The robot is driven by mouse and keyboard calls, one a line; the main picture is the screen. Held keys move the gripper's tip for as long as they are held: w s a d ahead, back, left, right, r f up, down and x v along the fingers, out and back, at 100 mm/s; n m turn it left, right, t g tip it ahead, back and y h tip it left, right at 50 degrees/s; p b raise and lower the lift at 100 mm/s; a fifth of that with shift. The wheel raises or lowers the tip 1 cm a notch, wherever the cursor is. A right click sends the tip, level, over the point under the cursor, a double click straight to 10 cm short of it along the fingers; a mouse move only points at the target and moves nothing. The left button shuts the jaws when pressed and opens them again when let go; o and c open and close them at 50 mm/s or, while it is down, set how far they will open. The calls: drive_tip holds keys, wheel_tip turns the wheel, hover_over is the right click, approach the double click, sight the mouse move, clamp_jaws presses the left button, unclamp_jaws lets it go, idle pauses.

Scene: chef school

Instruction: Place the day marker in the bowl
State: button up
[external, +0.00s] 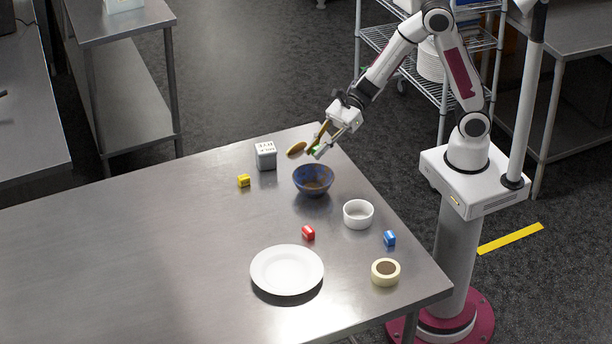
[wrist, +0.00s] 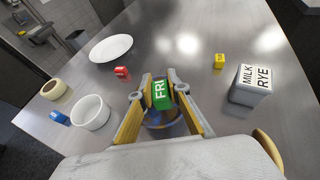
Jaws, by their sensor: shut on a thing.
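My gripper (wrist: 160,98) is shut on a green day marker (wrist: 160,95) with the letters "FRI" partly showing in the wrist view. In the external view my gripper (external: 318,145) is above the far right part of the table, and only a bit of the green marker (external: 316,150) shows. The blue bowl (external: 313,181) stands on the table, in front of and below my gripper. In the wrist view the bowl (wrist: 163,127) shows behind the marker, partly hidden by the fingers. The marker is held above the table, outside the bowl in the external view.
Red (external: 308,233), blue (external: 389,239) and yellow (external: 244,181) blocks lie around the bowl. A white ramekin (external: 358,215), tape roll (external: 386,273), white plate (external: 287,271), lettered grey cube (external: 266,156) and brown oval item (external: 297,149) also stand here. The table's left is clear.

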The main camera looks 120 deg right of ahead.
drive_tip(key=shift+f, duration=1.35)
drive_tip(key=shift+f, duration=0.6)
drive_tip(key=o, duration=0.9)
drive_tip(key=shift+r, duration=0.15)
drive_tip(key=shift+r, duration=0.35)
drive_tip(key=shift+s+d+r, duration=0.15)
drive_tip(key=shift+r, duration=0.1)
drive_tip(key=v, duration=1.1)
drive_tip(key=shift+s, duration=0.25)
